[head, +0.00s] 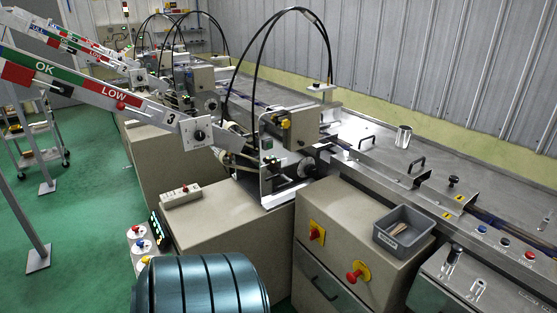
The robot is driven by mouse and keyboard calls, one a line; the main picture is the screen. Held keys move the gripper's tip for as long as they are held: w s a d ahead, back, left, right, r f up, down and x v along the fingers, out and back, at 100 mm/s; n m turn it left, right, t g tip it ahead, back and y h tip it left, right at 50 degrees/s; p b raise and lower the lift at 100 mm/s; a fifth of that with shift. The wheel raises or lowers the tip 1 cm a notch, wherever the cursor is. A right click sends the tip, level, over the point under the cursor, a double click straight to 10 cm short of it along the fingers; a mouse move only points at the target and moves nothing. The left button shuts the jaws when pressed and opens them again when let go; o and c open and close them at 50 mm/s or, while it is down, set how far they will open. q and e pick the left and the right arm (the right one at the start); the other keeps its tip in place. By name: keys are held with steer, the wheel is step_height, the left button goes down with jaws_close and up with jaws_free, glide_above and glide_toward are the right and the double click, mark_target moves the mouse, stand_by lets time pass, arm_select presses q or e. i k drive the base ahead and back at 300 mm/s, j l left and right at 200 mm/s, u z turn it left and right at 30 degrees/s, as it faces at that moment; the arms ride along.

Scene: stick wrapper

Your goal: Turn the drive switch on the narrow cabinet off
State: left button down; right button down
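A beige cabinet (335,214) stands at the lower middle of the head view, below the machine line. Its front carries two red knobs on yellow plates: a left switch (316,233) and a right switch (357,272). I cannot tell which one is the drive switch, or read whether either is set on or off. Their labels are too small to read. A wider beige cabinet (225,220) stands to the left. Neither of my grippers shows in this view.
A grey bin (402,231) holding small sticks sits on the cabinet top. Green floor (85,225) is open at left.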

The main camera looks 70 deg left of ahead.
mark_target(314, 233)
steer(key=u, duration=1.85)
